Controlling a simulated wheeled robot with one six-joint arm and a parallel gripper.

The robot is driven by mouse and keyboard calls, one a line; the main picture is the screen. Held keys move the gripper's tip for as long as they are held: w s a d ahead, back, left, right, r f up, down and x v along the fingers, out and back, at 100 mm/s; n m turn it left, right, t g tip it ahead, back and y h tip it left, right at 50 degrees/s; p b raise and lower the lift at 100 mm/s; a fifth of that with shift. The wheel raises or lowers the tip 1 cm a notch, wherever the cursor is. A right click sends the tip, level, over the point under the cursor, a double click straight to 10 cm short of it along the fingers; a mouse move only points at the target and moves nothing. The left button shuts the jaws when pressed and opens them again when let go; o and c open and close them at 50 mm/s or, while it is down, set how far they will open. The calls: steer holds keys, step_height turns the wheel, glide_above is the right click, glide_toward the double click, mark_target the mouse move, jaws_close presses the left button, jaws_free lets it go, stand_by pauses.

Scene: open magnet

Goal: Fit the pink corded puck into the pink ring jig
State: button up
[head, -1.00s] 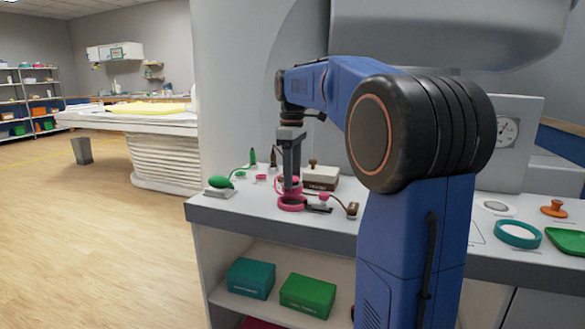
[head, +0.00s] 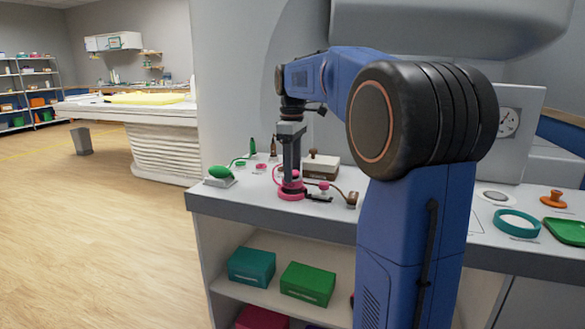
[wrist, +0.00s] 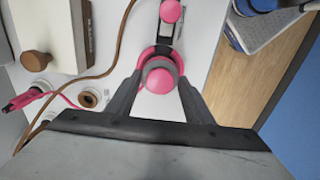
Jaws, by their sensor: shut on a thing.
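The pink ring jig (head: 289,195) sits on the counter near its front edge. It also shows in the wrist view as a pink arc (wrist: 147,52) behind the held piece. My gripper (head: 292,177) points straight down over the jig. In the wrist view, my gripper (wrist: 158,85) has its fingers closed on the pink corded puck (wrist: 161,79), whose round pink knob shows between them. The puck is over or in the ring; its underside is hidden, so I cannot tell whether it is seated. A second pink ball (wrist: 171,11) stands on a dark lever beside the ring.
A brown cord (wrist: 110,58) runs past the jig. A white box with a brown knob (head: 322,166) stands behind it. A green bulb (head: 219,171) lies to the left. A teal ring (head: 517,223) and green tray (head: 566,232) lie far right. The counter's front edge is close.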

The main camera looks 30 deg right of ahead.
steer(key=shift+f, duration=1.2)
stand_by(0.3)
steer(key=o, duration=1.2)
steer(key=shift+r, duration=0.15)
step_height(320, 180, up, 17)
steer(key=shift+r, duration=0.1)
steer(key=s+a+f+m+t, duration=0.1)
steer(key=s+a+f, duration=0.4)
steer(key=s+f, duration=0.5)
steer(key=s+a+f+m+t, duration=0.2)
steer(key=s+a+f+m, duration=0.2)
steer(key=s+f, duration=0.6)
steer(key=s+a+f+m+t, duration=0.1)
steer(key=s+a+f+m, duration=0.1)
steer(key=s+a+f, duration=0.4)
steer(key=shift+s+a+f+m+t, duration=0.15)
steer(key=shift+s+f, duration=0.55)
steer(key=shift+f, duration=0.45)
steer(key=shift+s+a+f+m+t, duration=0.1)
steer(key=shift+s+f, duration=0.6)
steer(key=shift+f, duration=0.4)
steer(key=shift+s+a+f+m+t, duration=0.15)
steer(key=shift+s+f, duration=0.55)
steer(key=shift+f, duration=0.45)
